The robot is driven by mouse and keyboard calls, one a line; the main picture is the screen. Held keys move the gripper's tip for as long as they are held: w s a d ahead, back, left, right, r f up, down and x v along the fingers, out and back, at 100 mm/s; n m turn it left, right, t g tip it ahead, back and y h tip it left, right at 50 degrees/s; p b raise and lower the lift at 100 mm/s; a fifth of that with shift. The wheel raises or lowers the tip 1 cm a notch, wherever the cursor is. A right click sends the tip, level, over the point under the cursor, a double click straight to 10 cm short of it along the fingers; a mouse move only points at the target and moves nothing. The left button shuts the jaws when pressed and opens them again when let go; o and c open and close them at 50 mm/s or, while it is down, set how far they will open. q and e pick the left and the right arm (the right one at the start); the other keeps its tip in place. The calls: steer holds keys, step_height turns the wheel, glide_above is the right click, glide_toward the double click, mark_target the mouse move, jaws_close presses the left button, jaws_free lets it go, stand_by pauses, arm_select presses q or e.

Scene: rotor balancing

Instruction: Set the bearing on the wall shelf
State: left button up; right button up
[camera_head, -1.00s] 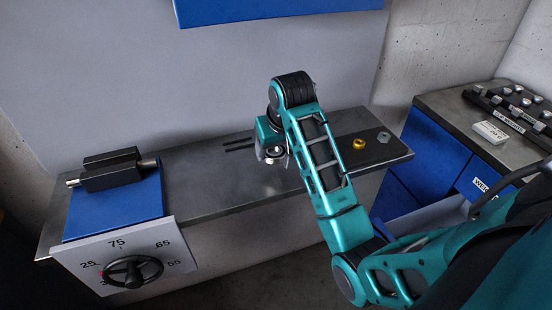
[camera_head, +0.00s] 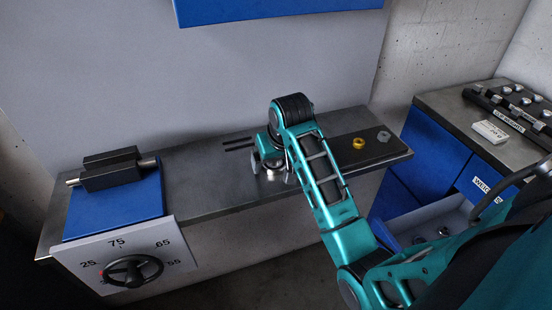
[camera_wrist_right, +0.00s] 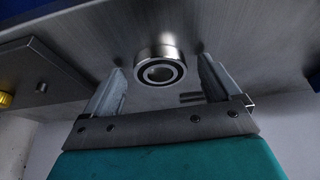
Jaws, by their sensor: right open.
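The bearing (camera_wrist_right: 160,72), a silver ring with a dark seal, sits on the grey metal bench top (camera_head: 205,185). It also shows partly in the head view (camera_head: 273,166), at the gripper. My right gripper (camera_wrist_right: 163,75) is open, with one finger on each side of the bearing and visible gaps between. In the head view my right gripper (camera_head: 269,165) is low at the bench, partly hidden by its own arm. A blue panel (camera_head: 275,10) on the wall at the top edge may be the wall shelf; its upper part is cut off. My left gripper is out of view.
A gold nut (camera_head: 358,143) and a grey nut (camera_head: 384,136) lie to the right on the bench. A black block with a shaft (camera_head: 112,172) stands on a blue base at left, above a dial (camera_head: 133,269). An open drawer (camera_head: 425,222) is at right.

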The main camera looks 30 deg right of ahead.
steer(key=v, duration=1.2)
stand_by(0.4)
steer(key=shift+s+r, duration=0.1)
stand_by(0.5)
